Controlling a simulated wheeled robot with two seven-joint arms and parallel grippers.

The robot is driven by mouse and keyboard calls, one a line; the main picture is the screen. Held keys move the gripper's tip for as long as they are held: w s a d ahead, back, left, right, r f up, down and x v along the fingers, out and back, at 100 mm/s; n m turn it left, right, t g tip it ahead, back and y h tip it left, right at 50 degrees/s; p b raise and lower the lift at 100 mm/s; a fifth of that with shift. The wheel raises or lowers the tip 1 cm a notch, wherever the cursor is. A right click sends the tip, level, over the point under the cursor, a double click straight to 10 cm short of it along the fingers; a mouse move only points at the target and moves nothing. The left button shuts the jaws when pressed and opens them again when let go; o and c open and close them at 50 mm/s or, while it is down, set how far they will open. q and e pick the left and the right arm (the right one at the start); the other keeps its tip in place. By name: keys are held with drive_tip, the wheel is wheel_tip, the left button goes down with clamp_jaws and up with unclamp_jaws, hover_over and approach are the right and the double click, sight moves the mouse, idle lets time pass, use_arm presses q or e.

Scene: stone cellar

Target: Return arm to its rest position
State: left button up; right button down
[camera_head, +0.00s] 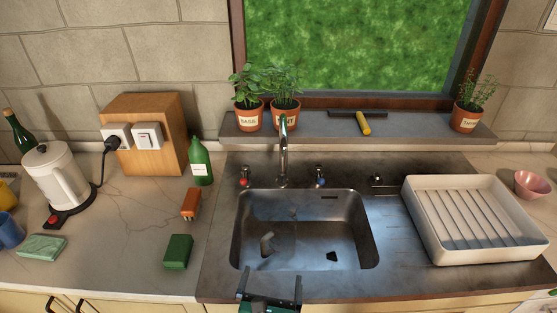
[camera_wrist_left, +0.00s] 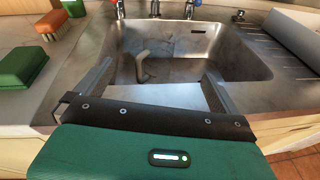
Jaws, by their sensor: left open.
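My left gripper (camera_head: 270,277) is at the bottom middle of the head view, in front of the sink basin (camera_head: 304,200). Its two dark fingers stand apart with nothing between them. In the left wrist view, the gripper (camera_wrist_left: 155,85) points toward the basin, with its green body and black bar in front. The left arm itself is mostly out of view. My right gripper does not show in either view.
A small grey object (camera_head: 267,243) lies in the basin. A white dish rack (camera_head: 418,222) is right. A kettle (camera_head: 57,178) is far left.

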use_arm(q)
drive_tip(key=s+d+r+m+h, duration=0.1)
drive_tip(key=s+r+m+h, duration=0.1)
drive_tip(key=r+m+h, duration=0.65)
drive_tip(key=s+r+m+h, duration=0.3)
drive_tip(key=m, duration=1.1)
drive_tip(key=s+a+f+m+g+y, duration=0.2)
drive_tip(key=a+f+m+g, duration=0.15)
drive_tip(key=f+m, duration=0.25)
drive_tip(key=s+a+f+m+g+y, duration=0.2)
drive_tip(key=a+f+m+g+y, duration=0.15)
drive_tip(key=f+m, duration=0.2)
drive_tip(key=s+a+f+m+g+y, duration=0.15)
drive_tip(key=s+a+f+y, duration=0.25)
drive_tip(key=a, duration=0.4)
drive_tip(key=s+a+f+g+y, duration=0.3)
drive_tip(key=s+a+y, duration=0.1)
drive_tip(key=a, duration=0.3)
wheel_tip(320, 180, down, 32)
drive_tip(key=r+g, duration=0.1)
drive_tip(key=g, duration=0.1)
drive_tip(key=s+a+f, duration=0.2)
drive_tip(key=s+f, duration=0.7)
drive_tip(key=f, duration=0.1)
drive_tip(key=s+a+f, duration=0.1)
drive_tip(key=s+f, duration=0.9)
drive_tip(key=shift+s+a+g, duration=0.25)
drive_tip(key=shift+a+g, duration=0.15)
drive_tip(key=shift+g, duration=0.05)
